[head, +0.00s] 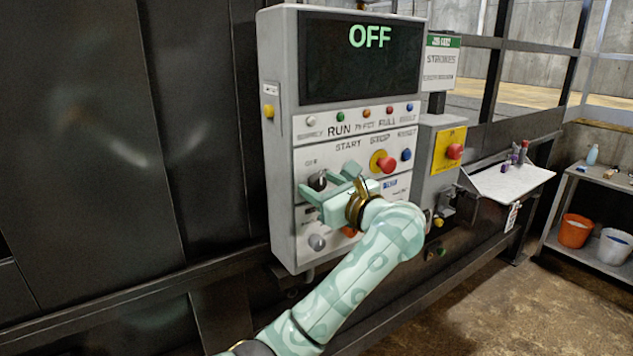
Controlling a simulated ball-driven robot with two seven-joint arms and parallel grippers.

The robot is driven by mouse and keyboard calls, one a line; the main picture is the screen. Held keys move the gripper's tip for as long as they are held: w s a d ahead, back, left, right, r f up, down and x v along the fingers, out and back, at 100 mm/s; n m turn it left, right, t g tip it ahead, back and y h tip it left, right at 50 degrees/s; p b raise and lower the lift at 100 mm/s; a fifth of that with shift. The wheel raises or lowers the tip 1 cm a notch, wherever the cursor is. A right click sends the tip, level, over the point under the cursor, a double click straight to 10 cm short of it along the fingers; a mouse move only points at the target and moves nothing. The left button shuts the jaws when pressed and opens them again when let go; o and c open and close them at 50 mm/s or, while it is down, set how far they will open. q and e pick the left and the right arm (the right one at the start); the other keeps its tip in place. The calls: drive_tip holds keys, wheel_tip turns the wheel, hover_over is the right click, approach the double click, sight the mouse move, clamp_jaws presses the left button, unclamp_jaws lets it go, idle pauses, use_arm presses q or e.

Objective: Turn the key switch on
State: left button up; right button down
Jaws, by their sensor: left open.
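The grey control panel (284,140) has a dark display (361,62) reading "OFF" in green. The key switch (318,180) is a dark round knob on the panel's left part, below the "START" label. My left gripper (312,186) is open, with its pale green fingers pointing left at the key switch, one above and one below it. I cannot tell whether the fingers touch it. The gripper and wrist hide part of the panel's lower area. My right gripper is not in view.
A red stop button on a yellow ring (383,163) and a blue button (406,154) sit right of the gripper. A grey knob (317,242) is below. A yellow box with a red button (453,152) stands right. A white shelf (511,180) projects farther right.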

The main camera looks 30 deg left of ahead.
use_arm(q)
drive_tip(key=shift+d, duration=0.15)
drive_tip(key=c, duration=1)
drive_tip(key=shift+o, duration=0.2)
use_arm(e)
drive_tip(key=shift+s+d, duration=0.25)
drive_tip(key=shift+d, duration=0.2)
use_arm(q)
drive_tip(key=shift+r+m+p, duration=0.15)
drive_tip(key=shift+m+p, duration=0.7)
drive_tip(key=shift+m, duration=0.35)
drive_tip(key=m+p, duration=0.2)
drive_tip(key=shift+m, duration=0.3)
drive_tip(key=m+p, duration=0.4)
drive_tip(key=m, duration=0.1)
drive_tip(key=shift+s, duration=0.1)
drive_tip(key=shift+m+p, duration=1)
drive_tip(key=shift+p, duration=0.15)
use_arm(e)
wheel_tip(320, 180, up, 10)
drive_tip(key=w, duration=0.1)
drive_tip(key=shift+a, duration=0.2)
